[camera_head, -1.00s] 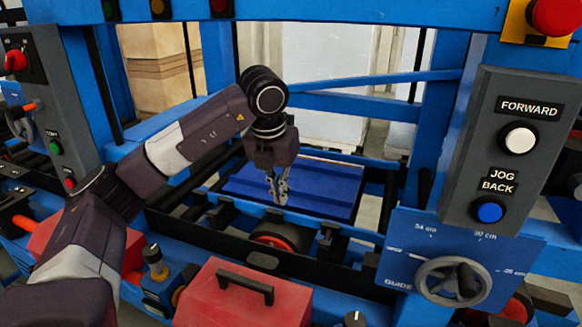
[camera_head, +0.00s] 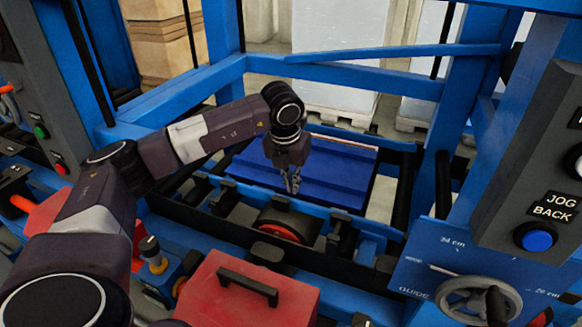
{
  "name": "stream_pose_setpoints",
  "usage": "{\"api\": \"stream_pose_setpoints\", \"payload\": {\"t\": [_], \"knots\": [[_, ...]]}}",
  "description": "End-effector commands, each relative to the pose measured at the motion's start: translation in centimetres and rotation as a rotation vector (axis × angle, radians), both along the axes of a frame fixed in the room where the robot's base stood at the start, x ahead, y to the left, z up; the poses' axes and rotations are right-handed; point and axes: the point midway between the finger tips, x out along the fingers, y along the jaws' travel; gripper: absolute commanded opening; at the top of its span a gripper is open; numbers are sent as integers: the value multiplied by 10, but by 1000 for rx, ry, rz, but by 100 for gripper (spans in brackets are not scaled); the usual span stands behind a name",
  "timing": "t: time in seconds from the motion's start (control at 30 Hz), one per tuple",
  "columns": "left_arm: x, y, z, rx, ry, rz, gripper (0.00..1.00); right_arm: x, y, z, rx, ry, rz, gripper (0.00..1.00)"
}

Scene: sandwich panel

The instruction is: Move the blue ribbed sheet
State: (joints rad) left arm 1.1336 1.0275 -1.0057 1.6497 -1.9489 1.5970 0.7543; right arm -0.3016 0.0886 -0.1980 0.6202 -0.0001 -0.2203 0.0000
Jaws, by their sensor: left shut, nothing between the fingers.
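The blue ribbed sheet (camera_head: 340,176) lies flat inside the blue machine frame, behind the front rail and rollers. My left gripper (camera_head: 293,184) points down over the sheet's front part, left of its middle. Its fingers are together with nothing between them. I cannot tell whether the fingertips touch the sheet. My left wrist hides part of the sheet's rear left area. My right gripper is not in view.
A red box with a black handle (camera_head: 248,292) stands in front of the machine. A control panel with a blue JOG BACK button (camera_head: 536,238) and a guide handwheel (camera_head: 480,300) are at the right. Blue posts and a crossbar (camera_head: 390,52) surround the sheet.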

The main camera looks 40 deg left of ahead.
Motion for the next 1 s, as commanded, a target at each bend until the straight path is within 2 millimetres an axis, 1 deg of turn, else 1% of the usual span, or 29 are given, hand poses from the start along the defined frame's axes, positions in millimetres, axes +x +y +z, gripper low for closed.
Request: {"api": "stream_pose_setpoints", "payload": {"t": [0.03,0.2,0.3,0.47,0.83,1.0], "knots": [[10,1,8,-4,-8,2,0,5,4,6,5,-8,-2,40],[26,5,7,-3,-7,2,0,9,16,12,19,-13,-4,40],[32,6,6,-2,-7,0,0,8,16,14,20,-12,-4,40],[37,8,6,-1,-6,1,0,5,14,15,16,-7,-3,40],[38,8,5,-2,-7,0,0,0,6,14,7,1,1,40],[53,11,5,-4,-8,3,0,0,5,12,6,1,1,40]]}}
